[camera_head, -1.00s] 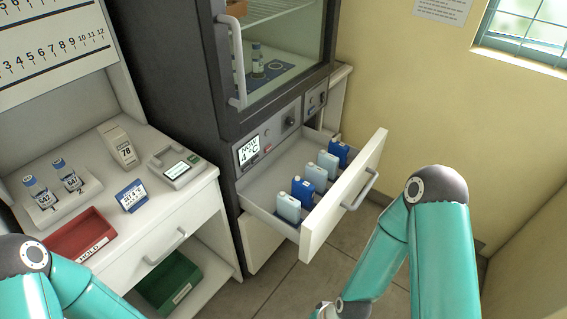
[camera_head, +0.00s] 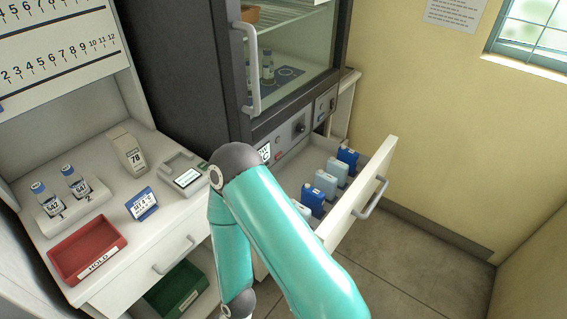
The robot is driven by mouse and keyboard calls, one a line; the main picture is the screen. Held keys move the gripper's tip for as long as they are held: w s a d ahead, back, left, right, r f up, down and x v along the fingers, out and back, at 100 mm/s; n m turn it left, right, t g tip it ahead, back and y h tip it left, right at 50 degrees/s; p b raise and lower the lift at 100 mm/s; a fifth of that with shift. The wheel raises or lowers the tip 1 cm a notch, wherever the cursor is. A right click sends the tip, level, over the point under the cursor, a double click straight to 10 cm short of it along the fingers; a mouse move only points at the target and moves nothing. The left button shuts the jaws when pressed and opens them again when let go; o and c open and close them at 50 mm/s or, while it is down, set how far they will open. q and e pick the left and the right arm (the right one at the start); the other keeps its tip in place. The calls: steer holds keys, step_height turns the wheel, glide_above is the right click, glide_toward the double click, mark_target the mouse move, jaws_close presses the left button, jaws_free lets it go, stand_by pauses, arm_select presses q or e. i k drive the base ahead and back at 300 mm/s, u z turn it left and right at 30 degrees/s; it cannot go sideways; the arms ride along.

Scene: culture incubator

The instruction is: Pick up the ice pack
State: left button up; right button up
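Several ice packs stand upright in a row in the open drawer below the glass-door cabinet. A dark blue ice pack (camera_head: 347,158) is at the far end, with pale blue ones (camera_head: 326,183) in the middle. Another dark blue ice pack (camera_head: 312,199) is nearer. The nearest pale blue pack (camera_head: 303,211) is partly hidden behind my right arm. My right arm rises from the bottom and bends over the drawer's left part, its forearm pointing down. Its gripper is below the picture's edge. My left arm and gripper are out of view.
The drawer front (camera_head: 362,188) with its handle juts out over the floor. A white bench at left holds a red HOLD tray (camera_head: 88,250), a vial rack (camera_head: 75,205), a blue sign (camera_head: 141,204) and small devices. A green bin (camera_head: 176,290) sits below. The floor at right is clear.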

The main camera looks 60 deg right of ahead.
mark_target(335, 168)
steer(key=u, duration=0.5)
steer(key=k, duration=1.7)
steer(key=z, duration=1.15)
steer(key=i, duration=1.35)
steer(key=z, duration=0.1)
